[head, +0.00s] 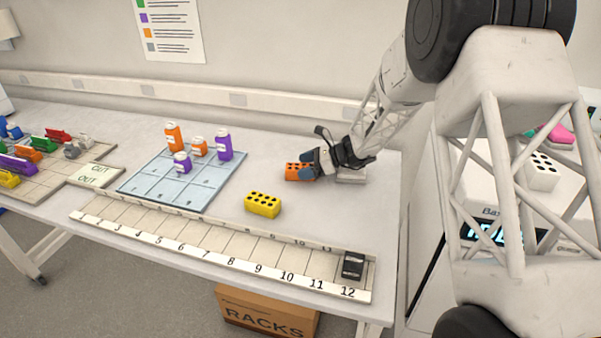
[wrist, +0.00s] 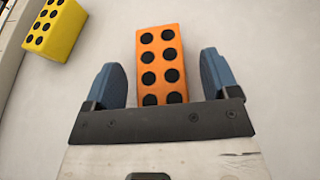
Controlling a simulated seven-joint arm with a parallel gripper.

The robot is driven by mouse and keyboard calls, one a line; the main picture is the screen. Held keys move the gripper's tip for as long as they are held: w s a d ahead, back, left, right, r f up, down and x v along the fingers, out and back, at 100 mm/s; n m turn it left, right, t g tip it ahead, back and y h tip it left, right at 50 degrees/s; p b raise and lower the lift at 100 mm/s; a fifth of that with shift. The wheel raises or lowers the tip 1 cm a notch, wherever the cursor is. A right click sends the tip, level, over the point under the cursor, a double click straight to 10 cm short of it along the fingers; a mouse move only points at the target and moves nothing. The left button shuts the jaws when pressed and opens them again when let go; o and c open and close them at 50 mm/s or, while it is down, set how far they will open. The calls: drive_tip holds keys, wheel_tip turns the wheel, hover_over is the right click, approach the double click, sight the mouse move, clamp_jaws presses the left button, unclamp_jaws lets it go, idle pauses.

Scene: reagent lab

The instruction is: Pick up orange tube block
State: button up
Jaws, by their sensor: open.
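The orange tube block (head: 294,171) lies on the table toward the back right, with dark round holes in its top. In the wrist view the orange tube block (wrist: 160,62) sits between my two blue fingers, with a gap on each side. My gripper (head: 308,170) is at the block, and its fingers cover the block's right part in the head view. In the wrist view my gripper (wrist: 165,78) is open, and its palm edge hides the near end of the block.
A yellow tube block (head: 262,204) stands to the front left; it also shows in the wrist view (wrist: 55,28). A blue grid mat (head: 150,187) holds orange and purple bottles. A numbered strip (head: 215,254) runs along the front, with a black block (head: 353,265) at slot 12.

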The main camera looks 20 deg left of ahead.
drive_tip(key=shift+c, duration=0.2)
idle(0.3)
drive_tip(key=c, duration=1)
drive_tip(key=shift+c, duration=0.2)
drive_tip(key=shift+r, duration=0.15)
drive_tip(key=shift+r, duration=1.55)
drive_tip(key=shift+s+d+r, duration=0.15)
drive_tip(key=shift+s, duration=0.2)
drive_tip(key=s+d, duration=0.2)
drive_tip(key=s, duration=0.2)
drive_tip(key=s+d+r, duration=0.1)
drive_tip(key=s+d, duration=0.1)
drive_tip(key=s, duration=0.3)
drive_tip(key=s+d, duration=0.3)
drive_tip(key=s, duration=0.1)
drive_tip(key=shift+s+d+r, duration=0.1)
drive_tip(key=shift+s+r, duration=0.05)
drive_tip(key=shift+s, duration=0.1)
